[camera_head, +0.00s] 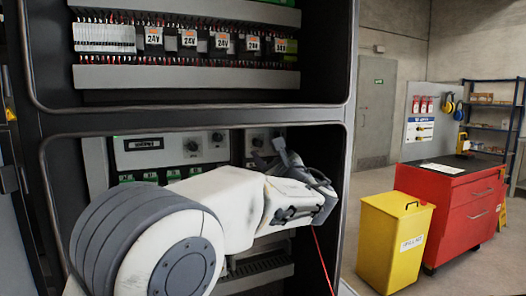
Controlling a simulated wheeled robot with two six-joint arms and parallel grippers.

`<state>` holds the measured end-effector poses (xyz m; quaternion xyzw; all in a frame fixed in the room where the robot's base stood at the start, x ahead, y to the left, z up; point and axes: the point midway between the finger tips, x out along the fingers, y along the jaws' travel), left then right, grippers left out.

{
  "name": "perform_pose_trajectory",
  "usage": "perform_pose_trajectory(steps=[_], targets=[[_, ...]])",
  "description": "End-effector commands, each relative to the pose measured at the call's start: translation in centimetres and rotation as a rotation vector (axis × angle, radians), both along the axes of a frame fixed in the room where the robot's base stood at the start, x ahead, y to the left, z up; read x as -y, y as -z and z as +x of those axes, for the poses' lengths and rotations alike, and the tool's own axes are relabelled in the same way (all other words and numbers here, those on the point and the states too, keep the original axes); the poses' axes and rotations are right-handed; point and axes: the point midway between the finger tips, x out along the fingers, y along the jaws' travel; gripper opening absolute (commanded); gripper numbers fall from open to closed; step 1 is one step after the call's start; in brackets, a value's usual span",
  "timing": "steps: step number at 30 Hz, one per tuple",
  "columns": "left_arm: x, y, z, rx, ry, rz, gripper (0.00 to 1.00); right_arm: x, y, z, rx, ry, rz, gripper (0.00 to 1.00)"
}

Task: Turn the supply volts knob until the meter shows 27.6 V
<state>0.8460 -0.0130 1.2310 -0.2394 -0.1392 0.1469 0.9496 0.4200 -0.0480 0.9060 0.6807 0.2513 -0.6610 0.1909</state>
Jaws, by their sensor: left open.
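A dark meter display (144,143) sits on the panel inside the lower cabinet bay; its reading is too small to make out. I cannot tell which is the supply volts knob. My left gripper (293,160) is open in front of the right part of the panel, with the white arm reaching in from the lower left. The arm and gripper hide much of the lower panel. I cannot tell whether the gripper touches any knob. My right gripper is not in view.
The cabinet frame (352,130) edges the bay closely right of my left gripper. The upper bay holds a row of 24V modules (189,40). A yellow bin (392,240) and a red tool cabinet (462,205) stand to the right on open floor. A red line hangs below the gripper.

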Motion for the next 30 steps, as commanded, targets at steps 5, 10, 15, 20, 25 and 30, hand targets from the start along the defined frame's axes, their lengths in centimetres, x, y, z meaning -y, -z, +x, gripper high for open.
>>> perform_pose_trajectory(steps=[5, 10, 15, 20, 25, 30], targets=[[1.5, 0.9, -3.5, -0.001, 0.005, 0.000, 0.56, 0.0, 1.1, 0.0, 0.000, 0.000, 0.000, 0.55], [2.4, 1.4, -5.9, -0.001, 0.003, -0.001, 0.56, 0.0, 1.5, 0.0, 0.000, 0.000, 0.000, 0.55], [2.7, 1.5, -6.9, -0.001, 0.001, 0.001, 0.56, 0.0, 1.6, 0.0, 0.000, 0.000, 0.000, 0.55], [2.7, 1.5, -7.0, -0.001, 0.000, 0.001, 0.56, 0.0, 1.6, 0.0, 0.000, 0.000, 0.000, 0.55], [2.6, 1.6, -7.0, -0.005, 0.000, -0.004, 0.56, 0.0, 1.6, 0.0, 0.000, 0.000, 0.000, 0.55], [0.1, 5.0, -7.9, -0.120, -0.033, -0.127, 0.56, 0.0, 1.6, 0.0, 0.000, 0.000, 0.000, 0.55]])
